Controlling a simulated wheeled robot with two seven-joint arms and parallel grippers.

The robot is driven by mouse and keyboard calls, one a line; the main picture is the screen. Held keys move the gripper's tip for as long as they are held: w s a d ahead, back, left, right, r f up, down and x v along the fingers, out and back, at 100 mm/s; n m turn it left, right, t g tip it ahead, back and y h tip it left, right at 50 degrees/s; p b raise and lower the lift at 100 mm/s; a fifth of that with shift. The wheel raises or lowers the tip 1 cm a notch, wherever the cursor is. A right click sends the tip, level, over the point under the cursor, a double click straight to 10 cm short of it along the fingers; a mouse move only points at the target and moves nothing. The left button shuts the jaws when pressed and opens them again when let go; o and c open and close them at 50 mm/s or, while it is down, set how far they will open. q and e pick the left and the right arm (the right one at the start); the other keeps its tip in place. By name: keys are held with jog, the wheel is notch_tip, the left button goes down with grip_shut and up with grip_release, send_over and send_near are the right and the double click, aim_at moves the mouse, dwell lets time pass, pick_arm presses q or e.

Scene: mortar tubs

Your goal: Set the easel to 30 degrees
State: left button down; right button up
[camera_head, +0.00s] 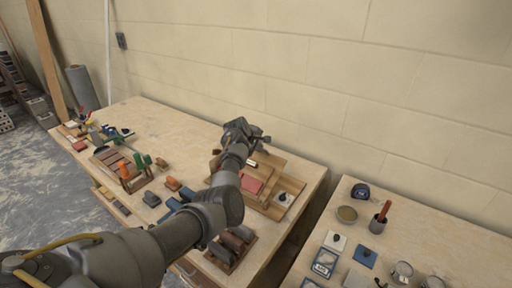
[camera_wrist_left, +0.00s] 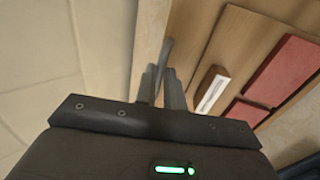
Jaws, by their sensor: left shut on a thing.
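The easel (camera_head: 289,184) is a wooden board on the far right part of the left table, with red pieces (camera_head: 251,184) on it. In the left wrist view, the easel's brown board (camera_wrist_left: 235,35) fills the upper right, with red slabs (camera_wrist_left: 285,70) and a small block with a white label (camera_wrist_left: 212,92). My left gripper (camera_head: 258,140) is at the easel's far edge, by the wall. Its grey fingers (camera_wrist_left: 163,82) are shut at the board's edge. The exact contact and the board's angle are hard to tell. My left arm hides part of the easel. My right gripper is not in view.
A wooden rack with orange- and green-handled tools (camera_head: 128,172) stands left of my arm. Dark rollers (camera_head: 232,243) lie near the front. A second table (camera_head: 425,235) at right, across a gap, holds a cup (camera_head: 380,218) and a tape measure (camera_head: 361,191). The wall is close behind.

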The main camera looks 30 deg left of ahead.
pick_arm(q)
jog(key=c, duration=1.6)
grip_release()
jog(key=shift+o, duration=0.6)
jog(key=d+b+v, duration=0.1)
jog(key=b+v, duration=0.1)
jog(key=v, duration=0.8)
jog(key=shift+s+a+r, duration=0.25)
jog(key=shift+a+r, duration=0.05)
jog(key=shift+a, duration=0.25)
